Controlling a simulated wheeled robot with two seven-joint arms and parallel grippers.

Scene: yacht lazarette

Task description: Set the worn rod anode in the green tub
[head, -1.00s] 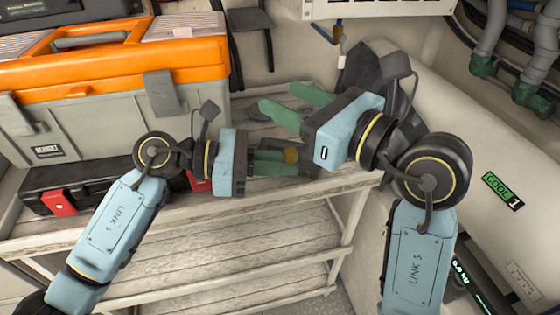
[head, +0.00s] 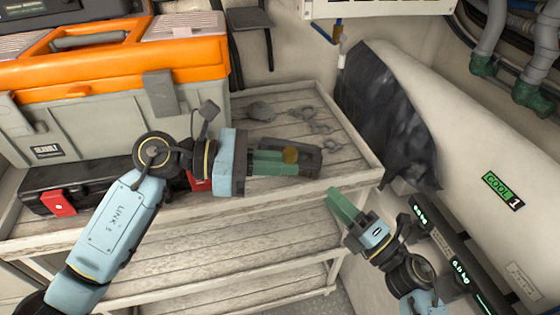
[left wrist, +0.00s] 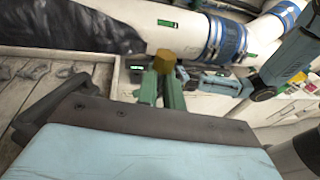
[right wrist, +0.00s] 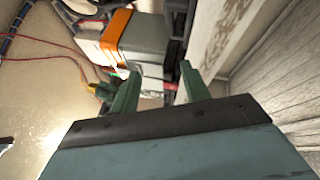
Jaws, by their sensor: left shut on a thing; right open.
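My left gripper (head: 284,162) is shut on a small brass-coloured piece (head: 291,155), which I take to be the worn rod anode. It is held above the wooden bench top (head: 345,150). In the left wrist view the fingers (left wrist: 162,88) close below its hexagonal brass head (left wrist: 165,61); any rod part is hidden. My right gripper (head: 340,205) is open and empty, lower, beyond the bench's front right corner. Its spread fingers also show in the right wrist view (right wrist: 157,85). No green tub can be made out in these frames.
A grey toolbox with orange lid (head: 110,110) and a black case (head: 90,185) fill the bench's left. Grey metal pieces (head: 315,120) lie at the back; a dark item (head: 308,160) shows behind my left fingers. A white cylinder (head: 460,150) and dark sheet (head: 390,115) stand right.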

